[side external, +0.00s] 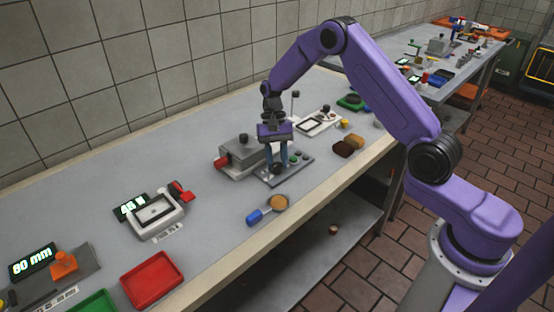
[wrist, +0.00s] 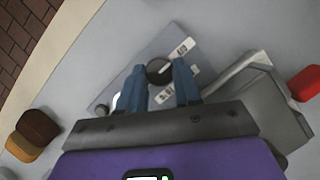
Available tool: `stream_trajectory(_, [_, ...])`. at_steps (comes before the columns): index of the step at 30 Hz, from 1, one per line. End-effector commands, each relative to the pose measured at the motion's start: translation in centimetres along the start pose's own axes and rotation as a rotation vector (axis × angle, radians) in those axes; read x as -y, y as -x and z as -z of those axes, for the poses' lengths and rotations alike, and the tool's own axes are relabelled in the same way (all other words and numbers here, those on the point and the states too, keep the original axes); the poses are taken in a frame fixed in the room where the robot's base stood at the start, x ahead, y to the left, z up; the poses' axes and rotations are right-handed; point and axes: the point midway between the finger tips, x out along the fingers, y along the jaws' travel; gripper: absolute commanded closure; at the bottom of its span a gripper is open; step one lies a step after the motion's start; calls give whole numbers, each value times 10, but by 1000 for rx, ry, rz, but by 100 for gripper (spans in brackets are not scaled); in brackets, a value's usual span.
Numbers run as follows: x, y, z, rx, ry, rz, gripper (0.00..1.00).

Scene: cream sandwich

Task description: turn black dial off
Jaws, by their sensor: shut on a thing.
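The black dial (wrist: 158,70) is a round knob with a light mark, on a flat grey control panel (wrist: 132,62) with white labels. In the wrist view it sits between the two blue fingers of my gripper (wrist: 160,80), which are shut on it. In the side view my gripper (side external: 276,168) points straight down at the panel (side external: 300,164), and the fingers largely hide the dial. A second, smaller knob (wrist: 102,110) sits on the panel's near left corner in the wrist view.
A grey box machine with a red end (side external: 240,153) stands directly left of the panel. A blue-handled scoop (side external: 267,210) lies in front. Brown and tan blocks (side external: 344,149) and a white device (side external: 318,122) are to the right. Clear bench lies between the scoop and the red tray (side external: 152,280).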

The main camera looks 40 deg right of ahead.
Motion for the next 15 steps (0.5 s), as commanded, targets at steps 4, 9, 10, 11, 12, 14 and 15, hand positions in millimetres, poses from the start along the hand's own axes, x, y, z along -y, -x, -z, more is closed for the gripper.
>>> stream_trajectory(4, [0, 1, 0, -1, 6, -1, 97])
stream_trajectory(9, [0, 1, 0, -1, 6, -1, 97])
stream_trajectory(10, [0, 1, 0, -1, 6, -1, 97])
stream_trajectory(11, [0, 1, 0, -1, 6, -1, 57])
stream_trajectory(12, [0, 1, 0, -2, 5, -1, 44])
stream_trajectory(14, [0, 1, 0, -2, 5, -1, 41])
stream_trajectory(15, [0, 1, 0, -1, 5, -1, 41])
